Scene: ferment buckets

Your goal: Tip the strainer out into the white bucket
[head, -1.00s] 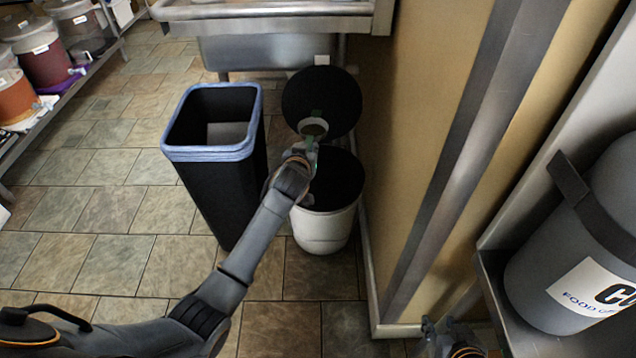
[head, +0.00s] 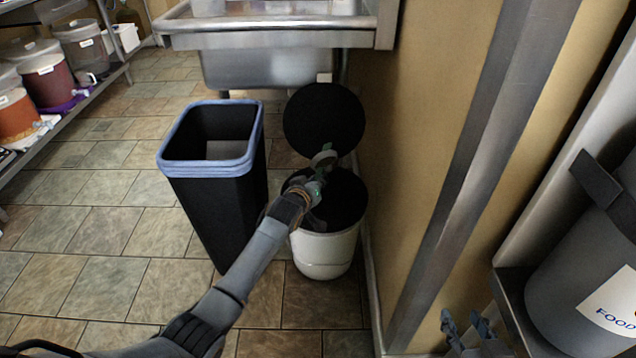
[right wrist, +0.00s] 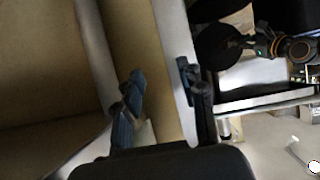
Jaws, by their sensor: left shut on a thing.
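My right gripper (head: 470,330) is at the lower right, away from the bucket. In the right wrist view its fingers (right wrist: 160,92) are apart with nothing between them.
A tall black bin (head: 213,180) with a blue rim stands just left of the bucket. A steel sink (head: 270,65) is behind. The wall (head: 430,130) closes off the right. A grey container (head: 590,270) sits on a shelf at the right. Floor at the left is clear.

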